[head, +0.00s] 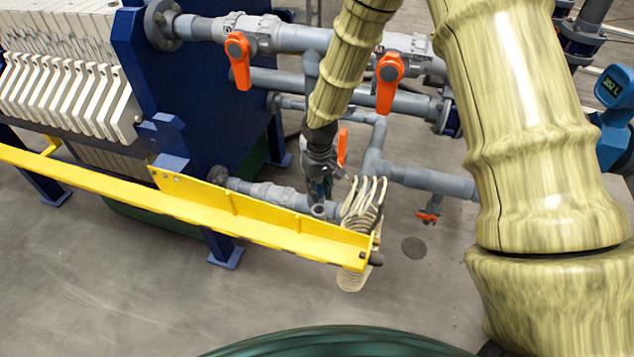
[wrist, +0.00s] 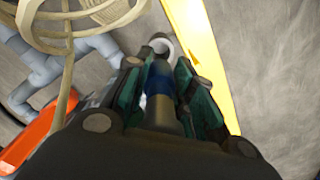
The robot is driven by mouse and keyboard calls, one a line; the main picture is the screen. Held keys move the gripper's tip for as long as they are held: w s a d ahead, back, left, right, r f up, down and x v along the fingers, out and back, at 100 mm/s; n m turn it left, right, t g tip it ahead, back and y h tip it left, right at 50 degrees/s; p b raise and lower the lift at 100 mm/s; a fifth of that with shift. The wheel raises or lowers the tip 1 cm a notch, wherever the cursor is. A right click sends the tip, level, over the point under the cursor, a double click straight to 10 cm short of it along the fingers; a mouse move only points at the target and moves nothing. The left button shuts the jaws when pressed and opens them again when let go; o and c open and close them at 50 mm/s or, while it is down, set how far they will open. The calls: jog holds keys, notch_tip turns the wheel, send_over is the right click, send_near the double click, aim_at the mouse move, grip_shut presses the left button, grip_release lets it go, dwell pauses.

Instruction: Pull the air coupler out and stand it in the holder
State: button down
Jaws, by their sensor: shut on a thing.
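My gripper (head: 319,186) points down beside the yellow rail, near its right end. In the wrist view its dark green fingers (wrist: 158,90) are shut on the air coupler (wrist: 160,82), a grey cylinder with a blue band. The coupler's far end lines up with a light grey round tube mouth (wrist: 162,44), perhaps the holder. This mouth also shows below my gripper in the head view (head: 318,211). I cannot tell whether the coupler's end is inside the mouth or just above it. In the head view the coupler is mostly hidden by my fingers.
The yellow rail (head: 240,217) runs close beside my gripper. A pale coiled hose (head: 358,236) hangs right of it, by the rail's end. Grey pipes (head: 425,178) and orange valve handles (head: 390,80) stand behind. The floor in front (head: 270,300) is clear.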

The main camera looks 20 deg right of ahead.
jog(key=shift+f+b, duration=1.9)
jog(key=shift+f, duration=0.95)
jog(key=shift+s+f, duration=0.1)
jog(key=shift+f, duration=0.6)
jog(key=c, duration=1.1)
grip_release()
notch_tip(320, 180, up, 12)
jog(key=shift+f, duration=0.1)
jog(key=shift+d, duration=0.1)
